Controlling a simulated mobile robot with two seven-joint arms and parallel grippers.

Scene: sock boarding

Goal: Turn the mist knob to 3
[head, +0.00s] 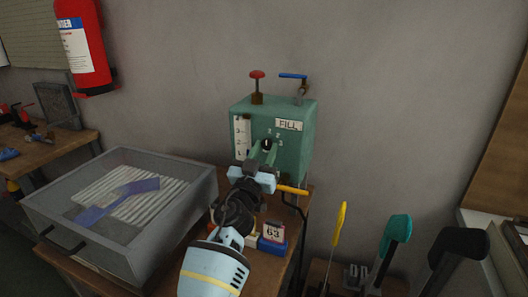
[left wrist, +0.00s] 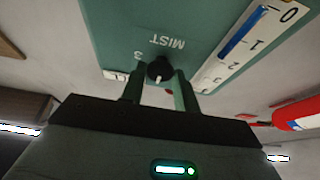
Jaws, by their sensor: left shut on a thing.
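The mist knob (left wrist: 158,69) is a small black knob with a light mark, on the front of a green box (head: 297,152). In the left wrist view the label MIST shows upside down by it, with a 3 on its left; the mark points towards the bottom of that picture, not at the 3. My left gripper (head: 265,148) is at the box front, its two green fingers on either side of the knob in the left wrist view (left wrist: 158,78), shut on it. My right gripper is not in view.
The box has a white level gauge (head: 242,138), a red-topped valve (head: 257,75) and a blue lever (head: 293,76). A grey tray (head: 125,248) with blue socks stands left. A card marked 63 (head: 274,233) and a yellow handle (head: 292,190) are close to my arm.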

